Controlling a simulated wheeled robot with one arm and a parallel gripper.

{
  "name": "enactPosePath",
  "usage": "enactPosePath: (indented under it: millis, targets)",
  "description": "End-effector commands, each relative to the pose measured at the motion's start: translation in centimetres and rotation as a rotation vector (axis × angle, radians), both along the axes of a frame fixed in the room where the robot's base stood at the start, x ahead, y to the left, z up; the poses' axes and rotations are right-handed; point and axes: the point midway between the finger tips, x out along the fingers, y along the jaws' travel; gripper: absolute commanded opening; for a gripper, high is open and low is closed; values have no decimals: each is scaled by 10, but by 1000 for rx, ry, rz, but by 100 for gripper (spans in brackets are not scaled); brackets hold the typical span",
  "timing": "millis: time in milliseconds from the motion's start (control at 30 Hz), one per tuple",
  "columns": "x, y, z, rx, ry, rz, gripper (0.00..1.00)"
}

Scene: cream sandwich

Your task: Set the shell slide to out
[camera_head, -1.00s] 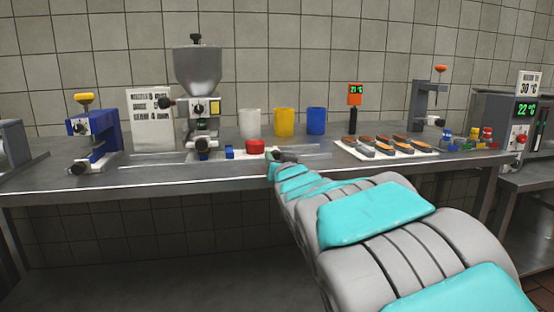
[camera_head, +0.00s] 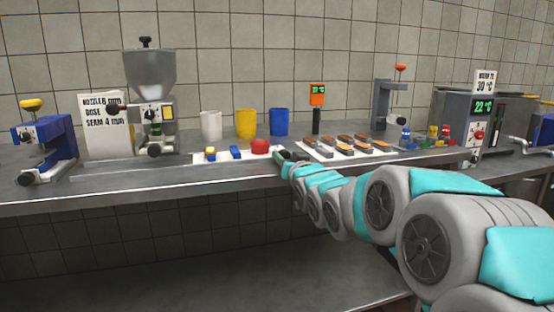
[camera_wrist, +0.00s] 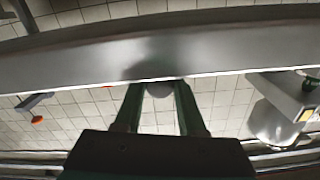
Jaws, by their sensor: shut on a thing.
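The shell slide seems to be the pale strip (camera_head: 223,158) on the counter, right of the hopper machine (camera_head: 150,100). It carries a yellow block (camera_head: 210,153), a blue block (camera_head: 234,152) and a red round piece (camera_head: 260,146). My gripper (camera_head: 284,157) is at its right end, just left of the shell tray (camera_head: 330,158). In the upside-down wrist view, my gripper (camera_wrist: 160,92) has its fingers around a grey round knob (camera_wrist: 160,89). The slide's join to the knob is hidden. The hopper (camera_wrist: 272,125) also shows there at right.
White (camera_head: 211,124), yellow (camera_head: 246,124) and blue (camera_head: 279,122) cups stand behind the strip. An orange display post (camera_head: 317,94) stands behind the tray. A blue press (camera_head: 45,145) is at far left. The counter's front strip (camera_head: 150,195) is clear.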

Motion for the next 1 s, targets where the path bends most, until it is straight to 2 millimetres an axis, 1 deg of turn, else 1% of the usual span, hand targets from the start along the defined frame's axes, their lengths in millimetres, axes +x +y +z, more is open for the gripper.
enactPosePath:
  millis: [200,567,600,833,867,1000]
  targets:
    - [2,-6,-1,1,3,-1,0]
    - [2,-8,-1,1,3,-3,0]
    - [2,-9,-1,1,3,-3,41]
    - [2,-8,-1,1,2,-2,67]
    - [2,-8,-1,1,2,-2,69]
    - [2,-7,0,1,1,-1,69]
